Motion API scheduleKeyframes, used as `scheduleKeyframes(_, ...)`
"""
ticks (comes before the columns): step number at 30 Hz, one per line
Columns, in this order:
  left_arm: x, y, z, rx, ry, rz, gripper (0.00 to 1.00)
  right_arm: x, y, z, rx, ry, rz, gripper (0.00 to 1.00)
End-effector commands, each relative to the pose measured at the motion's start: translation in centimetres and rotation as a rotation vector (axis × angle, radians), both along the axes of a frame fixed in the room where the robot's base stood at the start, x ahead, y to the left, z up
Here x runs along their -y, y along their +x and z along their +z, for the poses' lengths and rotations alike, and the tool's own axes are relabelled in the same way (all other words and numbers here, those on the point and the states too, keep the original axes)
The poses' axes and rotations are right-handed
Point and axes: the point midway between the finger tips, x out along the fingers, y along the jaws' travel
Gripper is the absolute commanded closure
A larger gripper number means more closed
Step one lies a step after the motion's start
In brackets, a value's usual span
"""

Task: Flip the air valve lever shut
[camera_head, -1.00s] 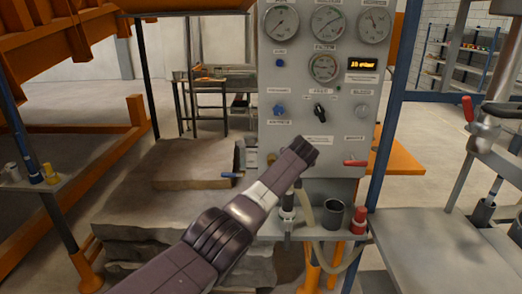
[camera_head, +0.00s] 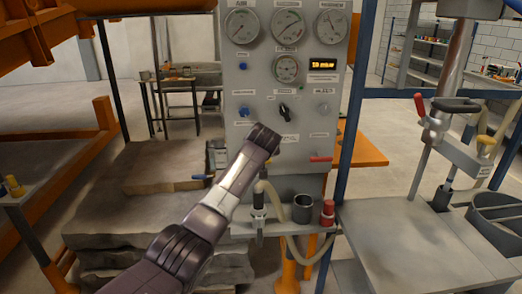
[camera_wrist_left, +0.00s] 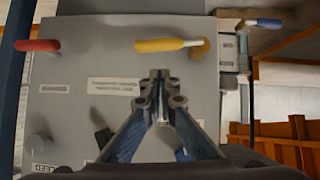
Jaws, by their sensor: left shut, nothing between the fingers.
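The grey control panel (camera_head: 240,75) carries several levers along its lower part. The labels are too small to tell which is the air valve. My left gripper (camera_wrist_left: 160,78) is shut and empty in front of the panel, its tips close to the yellow lever. My right gripper is not in view.
A shelf below the panel holds a grey cup (camera_head: 302,208), a red-capped item (camera_head: 327,212) and a hose (camera_head: 272,195). Stacked slabs (camera_head: 150,170) stand left of the panel. A grey bench (camera_head: 410,240) with a press-like stand is at the right.

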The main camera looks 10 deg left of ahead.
Motion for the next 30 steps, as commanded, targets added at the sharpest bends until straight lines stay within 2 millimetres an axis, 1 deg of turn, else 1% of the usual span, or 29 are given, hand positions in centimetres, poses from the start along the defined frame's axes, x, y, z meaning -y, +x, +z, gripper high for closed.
scheduleKeyframes(1,0.3,-0.4,0.3,0.005,-0.002,-0.002,1.0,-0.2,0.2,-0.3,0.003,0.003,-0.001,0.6)
scheduleKeyframes(5,0.5,-1.7,1.1,0.005,-0.002,-0.002,1.0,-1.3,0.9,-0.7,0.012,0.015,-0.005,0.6)
scheduleKeyframes(8,0.7,-2.7,1.9,0.006,-0.001,-0.002,1.0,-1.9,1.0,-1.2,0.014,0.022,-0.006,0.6)
scheduleKeyframes(15,1.1,-5.0,3.3,0.002,0.0,-0.001,1.0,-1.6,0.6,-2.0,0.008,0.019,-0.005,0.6)
scheduleKeyframes(21,1.3,-5.8,4.0,0.003,-0.001,-0.001,1.0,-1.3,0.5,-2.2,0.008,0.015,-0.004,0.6)
scheduleKeyframes(30,1.3,-5.8,4.0,0.001,-0.001,0.0,1.0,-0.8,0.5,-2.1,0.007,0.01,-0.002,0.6)
